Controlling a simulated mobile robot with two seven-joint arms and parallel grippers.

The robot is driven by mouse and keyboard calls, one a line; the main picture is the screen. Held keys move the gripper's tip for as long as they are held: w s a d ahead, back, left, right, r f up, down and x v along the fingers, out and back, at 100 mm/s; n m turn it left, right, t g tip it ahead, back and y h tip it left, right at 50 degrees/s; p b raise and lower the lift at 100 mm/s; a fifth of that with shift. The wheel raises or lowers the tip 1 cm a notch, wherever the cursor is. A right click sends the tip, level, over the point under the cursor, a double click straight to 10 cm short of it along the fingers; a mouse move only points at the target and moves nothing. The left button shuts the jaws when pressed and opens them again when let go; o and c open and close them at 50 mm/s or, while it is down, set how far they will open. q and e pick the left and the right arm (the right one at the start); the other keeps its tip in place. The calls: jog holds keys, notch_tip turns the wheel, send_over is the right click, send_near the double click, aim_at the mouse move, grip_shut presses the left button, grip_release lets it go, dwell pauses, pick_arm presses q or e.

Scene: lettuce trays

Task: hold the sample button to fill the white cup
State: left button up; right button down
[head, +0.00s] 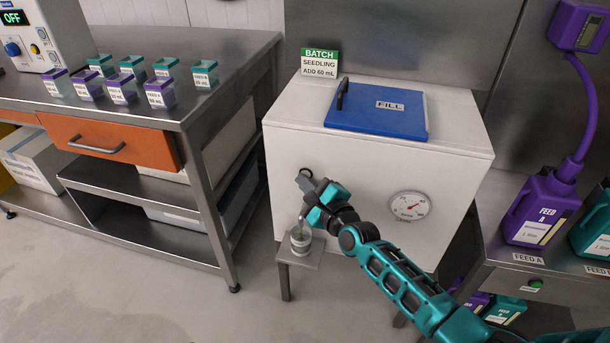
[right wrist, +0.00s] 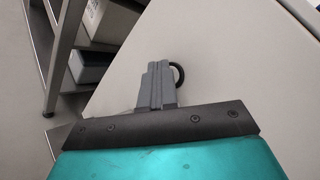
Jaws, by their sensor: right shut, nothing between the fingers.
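My right gripper (head: 305,183) is shut with nothing between its fingers. Its fingertips are at the front of the white tank (head: 370,165), right at the dark-ringed sample button (head: 307,172), and partly cover it. In the right wrist view the shut fingers (right wrist: 158,68) overlap the button's black ring (right wrist: 180,72); I cannot tell how far it is pressed. The white cup (head: 301,242) stands upright on a small grey stand (head: 312,258), below the gripper. A thin greenish streak shows at the cup's mouth, under a small spout; the fill level is too small to tell. My left gripper is not in view.
A blue FILL lid (head: 370,122) and a batch sign (head: 320,62) are on the tank, with a round gauge (head: 409,206) on its front. A steel bench (head: 225,60) with several small cups stands left. A purple Feed A jug (head: 540,210) stands right.

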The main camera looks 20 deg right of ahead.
dwell(0.6)
jog(key=shift+s+a+p, duration=0.45)
jog(key=shift+s+a, duration=0.05)
jog(key=shift+s, duration=0.2)
jog(key=shift+s+a+p, duration=0.6)
jog(key=shift+s+a, duration=0.1)
jog(key=shift+s, duration=0.35)
jog(key=shift+s+a+p, duration=0.6)
jog(key=shift+s+a, duration=0.1)
jog(key=shift+s, duration=0.35)
